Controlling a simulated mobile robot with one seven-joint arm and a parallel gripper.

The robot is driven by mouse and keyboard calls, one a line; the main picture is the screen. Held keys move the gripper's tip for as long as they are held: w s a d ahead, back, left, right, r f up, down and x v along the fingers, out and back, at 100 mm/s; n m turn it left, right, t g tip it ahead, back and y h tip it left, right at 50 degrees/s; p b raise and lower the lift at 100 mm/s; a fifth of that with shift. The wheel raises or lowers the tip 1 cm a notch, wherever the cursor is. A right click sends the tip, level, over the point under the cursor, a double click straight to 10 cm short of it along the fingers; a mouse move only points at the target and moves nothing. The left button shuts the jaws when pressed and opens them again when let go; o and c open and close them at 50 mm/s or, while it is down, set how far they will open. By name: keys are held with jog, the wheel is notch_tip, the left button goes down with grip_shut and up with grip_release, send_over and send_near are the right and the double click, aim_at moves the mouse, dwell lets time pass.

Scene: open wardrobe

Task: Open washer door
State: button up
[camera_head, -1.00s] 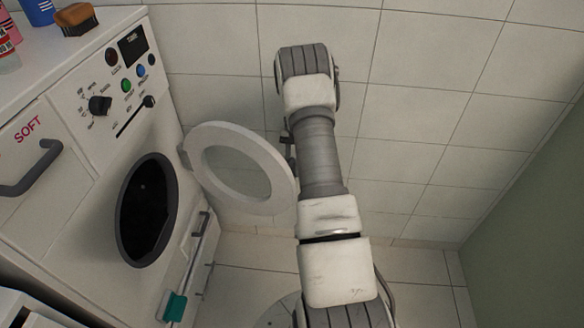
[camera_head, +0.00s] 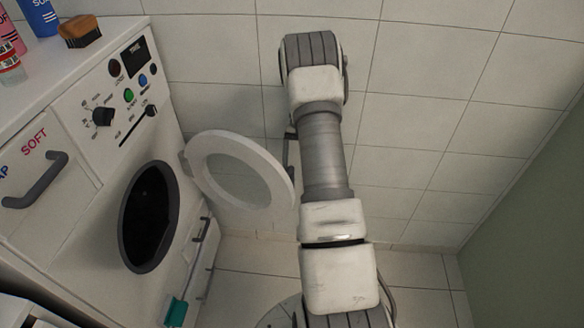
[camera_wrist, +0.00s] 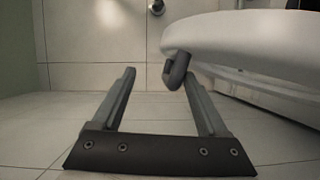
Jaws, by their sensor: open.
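The washer (camera_head: 165,200) stands at the left in the head view, with a dark round opening (camera_head: 146,217). Its white ring-shaped door (camera_head: 205,150) stands swung out wide, hinged on the side towards the tiled wall. In the wrist view the white door (camera_wrist: 250,42) fills the upper right, with a dark hooked handle (camera_wrist: 177,70) on its edge. My gripper (camera_wrist: 159,75) is open, its two fingers apart. The handle shows close to the tip of the right finger; I cannot tell whether they touch. In the head view my arm hides most of the gripper.
A drawer with a grey handle (camera_head: 36,182) is left of the washer controls. A brush (camera_head: 80,32) and bottles (camera_head: 40,15) stand on top. A teal item (camera_head: 176,311) is low by the washer. Tiled wall lies behind; floor at right is clear.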

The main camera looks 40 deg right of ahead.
jog(key=s+d+r+p, duration=0.1)
jog(key=s+d+r, duration=0.4)
jog(key=s, duration=0.3)
jog(key=shift+s+d+r+p, duration=0.2)
jog(key=shift+r+p, duration=0.1)
jog(key=shift+r, duration=0.1)
